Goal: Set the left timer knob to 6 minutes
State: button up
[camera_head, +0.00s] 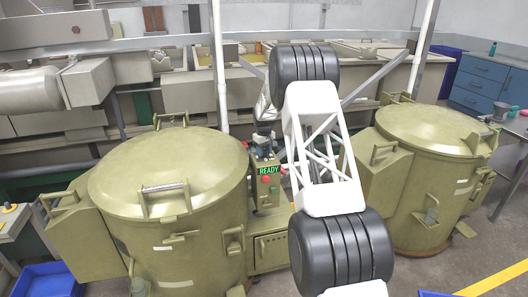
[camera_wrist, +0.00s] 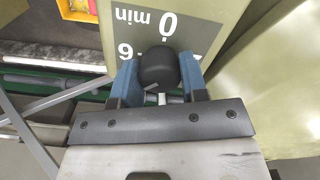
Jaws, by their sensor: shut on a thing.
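A round black knob (camera_wrist: 159,68) sits on a grey label plate in the wrist view. The plate (camera_wrist: 205,37) reads "0 min" upside down, with a partly covered "6" beside the knob. My gripper (camera_wrist: 160,76) has its two blue fingers on either side of the knob, shut on it. A pale mark shows at the knob's near edge, but I cannot tell its setting. In the head view, my gripper (camera_head: 265,141) is at the top of the control post between the two barrels; the knob is hidden there.
The post carries a green READY display (camera_head: 269,170) and a red button (camera_head: 265,179). A large olive barrel (camera_head: 165,215) stands at left, another (camera_head: 425,175) at right. A blue bin (camera_head: 47,280) lies at lower left. Blue drawers (camera_head: 485,85) stand at back right.

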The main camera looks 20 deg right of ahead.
jog(key=shift+m, duration=0.3)
jog(key=m, duration=0.4)
jog(key=shift+m, duration=2.1)
jog(key=o, duration=0.9)
jog(key=shift+o, duration=0.2)
jog(key=shift+r, duration=0.1)
jog(key=shift+r, duration=3.85)
